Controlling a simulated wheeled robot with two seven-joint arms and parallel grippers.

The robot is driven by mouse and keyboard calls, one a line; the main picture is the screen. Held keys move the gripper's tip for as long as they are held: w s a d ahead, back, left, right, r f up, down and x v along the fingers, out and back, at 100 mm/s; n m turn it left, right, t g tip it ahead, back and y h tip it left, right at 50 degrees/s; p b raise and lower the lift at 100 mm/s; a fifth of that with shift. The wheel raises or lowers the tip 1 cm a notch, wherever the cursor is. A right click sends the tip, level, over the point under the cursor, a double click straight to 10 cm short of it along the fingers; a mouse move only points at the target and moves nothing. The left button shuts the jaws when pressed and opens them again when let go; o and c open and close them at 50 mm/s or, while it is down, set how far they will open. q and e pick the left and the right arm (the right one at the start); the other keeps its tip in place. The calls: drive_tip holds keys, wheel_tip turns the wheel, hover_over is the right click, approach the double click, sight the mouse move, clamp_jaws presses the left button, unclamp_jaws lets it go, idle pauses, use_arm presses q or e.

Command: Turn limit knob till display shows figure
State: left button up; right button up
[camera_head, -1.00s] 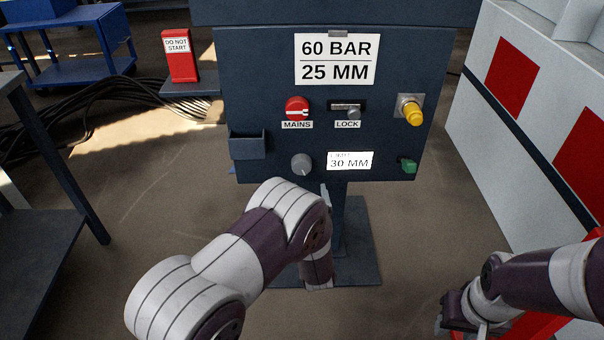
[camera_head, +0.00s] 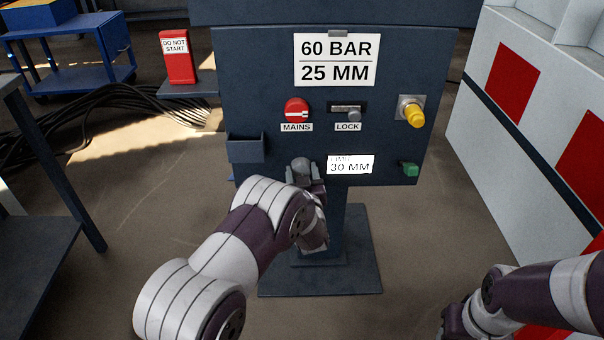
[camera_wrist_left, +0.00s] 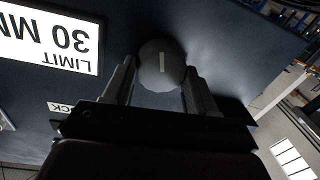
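The grey limit knob (camera_head: 302,165) is on the lower part of the dark control panel. In the left wrist view the knob (camera_wrist_left: 161,67) shows a pale pointer line. The display (camera_head: 351,164) right of it reads 30 MM; the wrist view shows the display (camera_wrist_left: 50,38) upside down, with LIMIT. My left gripper (camera_head: 305,172) is at the knob. In the wrist view its fingers (camera_wrist_left: 159,84) stand apart on either side of the knob, with slight gaps seeming to show. My right gripper (camera_head: 452,322) is low at the right, away from the panel; its fingers are unclear.
A sign (camera_head: 335,60) above reads 60 BAR, 25 MM. The panel carries a red mains switch (camera_head: 297,111), lock (camera_head: 347,113), yellow knob (camera_head: 412,112) and green button (camera_head: 409,169). A small bin (camera_head: 246,148) juts out left of the limit knob. A red-and-white cabinet (camera_head: 540,130) stands right.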

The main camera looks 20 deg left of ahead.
use_arm(q)
drive_tip(key=shift+r+m+p, duration=0.15)
drive_tip(key=shift+m+p, duration=0.45)
drive_tip(key=shift+m, duration=1)
drive_tip(key=shift+f+m+p, duration=0.25)
drive_tip(key=shift+m+p, duration=0.1)
drive_tip(key=shift+m, duration=0.35)
drive_tip(key=o, duration=1.1)
drive_tip(key=shift+c, duration=0.2)
drive_tip(key=shift+d, duration=0.1)
